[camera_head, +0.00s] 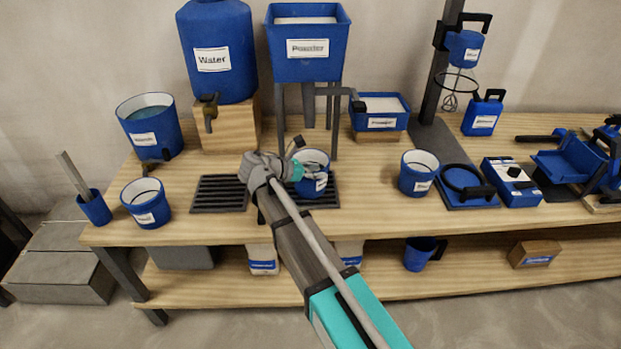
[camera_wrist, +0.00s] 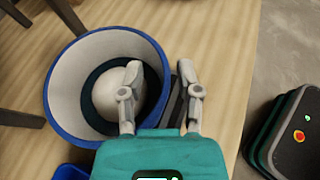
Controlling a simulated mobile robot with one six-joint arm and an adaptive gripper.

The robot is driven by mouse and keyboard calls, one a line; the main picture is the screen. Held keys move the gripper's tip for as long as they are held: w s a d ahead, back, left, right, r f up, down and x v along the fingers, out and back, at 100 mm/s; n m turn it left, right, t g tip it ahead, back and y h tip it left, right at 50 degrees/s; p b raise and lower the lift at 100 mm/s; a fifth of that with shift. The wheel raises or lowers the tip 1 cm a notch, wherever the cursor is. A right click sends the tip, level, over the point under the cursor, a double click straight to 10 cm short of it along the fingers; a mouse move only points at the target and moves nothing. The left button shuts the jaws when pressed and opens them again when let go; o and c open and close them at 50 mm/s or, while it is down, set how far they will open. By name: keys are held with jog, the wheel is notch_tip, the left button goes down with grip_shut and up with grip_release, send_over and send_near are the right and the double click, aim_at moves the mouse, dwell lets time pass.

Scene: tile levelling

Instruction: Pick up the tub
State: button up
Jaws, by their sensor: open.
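The tub (camera_head: 312,188) is a small blue round container with a white inside and a white label, standing on a dark slatted grate below the powder hopper. In the wrist view the tub (camera_wrist: 68,88) shows its blue rim, with a pale rounded mass and a dark ring inside. My gripper (camera_head: 318,173) is at the tub's rim. In the wrist view my gripper (camera_wrist: 160,72) is open: the left finger appears over the tub's inside, the right finger just outside the rim. I cannot tell whether either finger touches it.
A second dark grate (camera_head: 221,194) lies empty to the left. The powder hopper (camera_head: 307,55) and its legs stand close behind. Similar blue tubs stand at left (camera_head: 147,217) and right (camera_head: 408,186). A water tank (camera_head: 217,75) is behind left. The bench front (camera_head: 200,231) is mostly clear.

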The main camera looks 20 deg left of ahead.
dwell(0.3)
grip_shut()
jog(key=shift+r, duration=0.15)
dwell(0.5)
notch_tip(320, 180, up, 3)
jog(key=p, duration=0.3)
jog(key=shift+r+p, duration=0.15)
jog(key=shift+p, duration=0.2)
jog(key=s+d+r+p, duration=0.7)
jog(key=s+r+p, duration=0.2)
jog(key=s, duration=0.3)
jog(key=shift+r, duration=0.25)
